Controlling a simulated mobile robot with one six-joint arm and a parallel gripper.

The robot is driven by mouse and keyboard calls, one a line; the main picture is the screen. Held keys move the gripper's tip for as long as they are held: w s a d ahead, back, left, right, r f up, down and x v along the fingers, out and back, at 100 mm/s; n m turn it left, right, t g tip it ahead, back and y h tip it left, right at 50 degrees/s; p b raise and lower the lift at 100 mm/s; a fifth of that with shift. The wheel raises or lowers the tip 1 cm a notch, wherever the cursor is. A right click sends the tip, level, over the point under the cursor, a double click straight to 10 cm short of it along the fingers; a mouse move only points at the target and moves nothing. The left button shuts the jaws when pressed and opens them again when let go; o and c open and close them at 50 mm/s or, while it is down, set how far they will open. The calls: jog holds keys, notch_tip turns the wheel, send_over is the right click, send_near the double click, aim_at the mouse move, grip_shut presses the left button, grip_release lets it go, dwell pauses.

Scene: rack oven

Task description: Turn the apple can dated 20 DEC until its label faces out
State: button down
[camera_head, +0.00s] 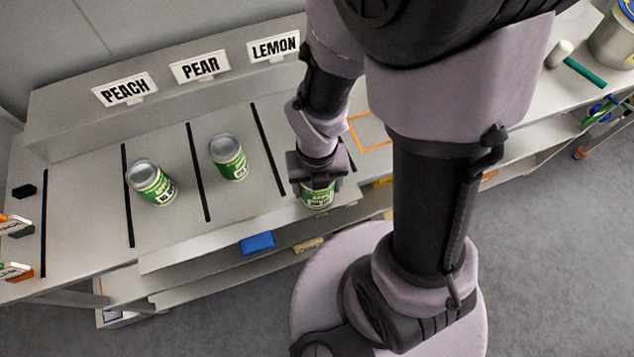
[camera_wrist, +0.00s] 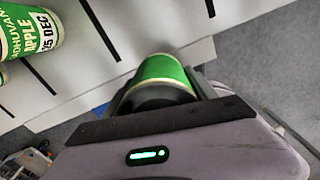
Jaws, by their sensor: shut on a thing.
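My gripper (camera_head: 318,181) is shut on a green can (camera_head: 317,197) near the shelf's front edge, in the lane right of the LEMON sign's left divider. Green label with lettering shows on the can's front below the fingers in the head view, too small to read surely. In the wrist view the held can (camera_wrist: 164,70) shows a plain green side and a pale rim between the fingers (camera_wrist: 165,95); its date is hidden there.
Black dividers (camera_head: 199,172) separate the lanes. A blue block (camera_head: 258,243) sits below the front edge.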

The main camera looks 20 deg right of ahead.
jog(key=w+p, duration=0.1)
jog(key=w, duration=0.1)
jog(key=w+p, duration=0.1)
jog(key=w, duration=0.2)
jog(key=w+d+p, duration=0.1)
jog(key=w, duration=0.1)
jog(key=shift+w+d+r, duration=0.1)
jog(key=shift+w+r, duration=0.05)
jog(key=shift+w, duration=0.2)
jog(key=w+p, duration=0.1)
jog(key=p, duration=0.1)
jog(key=w+p, duration=0.3)
jog(key=p, duration=0.1)
jog(key=shift+w+d+r, duration=0.1)
jog(key=shift+w+d, duration=0.1)
jog(key=shift+d, duration=0.15)
jog(key=w+p, duration=0.1)
jog(key=p, duration=0.1)
jog(key=w+p, duration=0.1)
jog(key=p, duration=0.2)
jog(key=w+p, duration=0.1)
jog(key=p, duration=0.1)
jog(key=shift+w+d, duration=0.25)
jog(key=shift+d, duration=0.05)
jog(key=shift+w+f+p, duration=0.15)
jog(key=shift+f+p, duration=0.1)
jog(key=shift+p, duration=0.1)
jog(key=shift+f, duration=0.15)
